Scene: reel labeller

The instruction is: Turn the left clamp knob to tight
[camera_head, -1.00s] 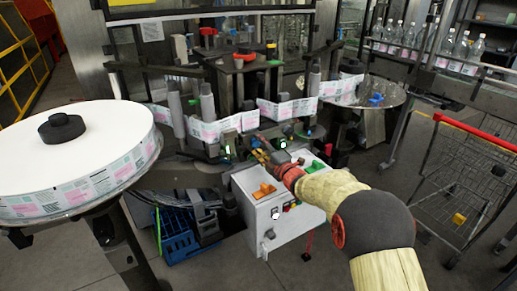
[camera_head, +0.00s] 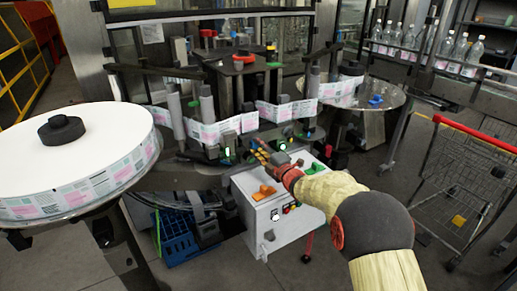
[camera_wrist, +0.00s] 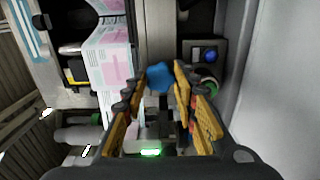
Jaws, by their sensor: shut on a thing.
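A blue knob (camera_wrist: 158,77) shows between my fingertips in the wrist view; I take it for the left clamp knob. My gripper (camera_wrist: 160,75) is shut on it, with one orange finger on each side. The knob's pointer or marking cannot be made out. In the head view my gripper (camera_head: 260,151) reaches in over the back of the white control box, close to the labeller's rollers. The knob is too small or hidden to tell there.
The white control box (camera_head: 268,217) with an orange switch (camera_head: 264,192) stands below my gripper. A label web (camera_head: 212,131) runs around rollers behind it. The large label reel (camera_head: 95,150) is at left. A wire cart (camera_head: 465,185) stands at right.

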